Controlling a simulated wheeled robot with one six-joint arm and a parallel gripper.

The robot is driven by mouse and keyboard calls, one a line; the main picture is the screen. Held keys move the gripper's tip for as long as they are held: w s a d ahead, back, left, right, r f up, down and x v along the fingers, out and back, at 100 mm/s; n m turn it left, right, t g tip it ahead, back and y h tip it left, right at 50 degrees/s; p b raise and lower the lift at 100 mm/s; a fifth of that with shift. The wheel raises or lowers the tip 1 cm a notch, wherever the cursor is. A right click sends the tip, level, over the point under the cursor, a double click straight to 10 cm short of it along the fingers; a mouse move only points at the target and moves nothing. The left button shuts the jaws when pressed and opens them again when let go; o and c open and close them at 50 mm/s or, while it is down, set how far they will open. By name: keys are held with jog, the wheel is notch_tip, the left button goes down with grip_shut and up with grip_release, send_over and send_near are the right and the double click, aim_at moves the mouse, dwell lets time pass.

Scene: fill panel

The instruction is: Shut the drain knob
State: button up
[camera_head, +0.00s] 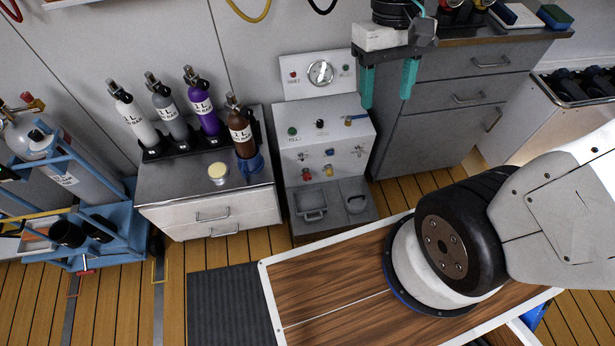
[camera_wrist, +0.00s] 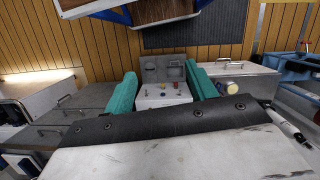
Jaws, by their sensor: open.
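The fill panel (camera_head: 350,108) is a pale box with a gauge (camera_head: 320,73) on its backboard. Its front carries a red knob (camera_head: 306,174), a yellow knob (camera_head: 328,170), a blue knob (camera_head: 329,152) and small metal valves. Its top has a green button (camera_head: 292,131), a black knob (camera_head: 320,123) and a brass-and-blue fitting (camera_head: 355,118). The labels are too small to tell which is the drain knob. My gripper (camera_head: 388,82), with teal fingers, is open and empty above and right of the panel. In the wrist view, the panel (camera_wrist: 150,103) shows between the fingers (camera_wrist: 163,84).
Several gas bottles (camera_head: 204,112) and a small jar (camera_head: 218,173) stand on the left cabinet (camera_head: 155,180). A drawer cabinet (camera_head: 440,95) is right of the panel. A blue rack (camera_head: 105,250) with cylinders is far left. Wooden floor lies in front.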

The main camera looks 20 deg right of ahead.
jog(key=w+a+f+g, duration=0.1)
jog(key=w+a+f, duration=0.1)
jog(key=w+f, duration=0.95)
jog(key=m+t, duration=0.2)
jog(key=t, duration=0.6)
send_over(307, 176)
jog(key=s, duration=0.3)
notch_tip(307, 176, down, 58)
jog(key=shift+h, duration=0.3)
jog(key=x, duration=0.7)
jog(key=shift+w+a+f, duration=0.1)
jog(key=shift+w+f, duration=0.1)
jog(key=shift+f, duration=0.1)
jog(key=c, duration=1)
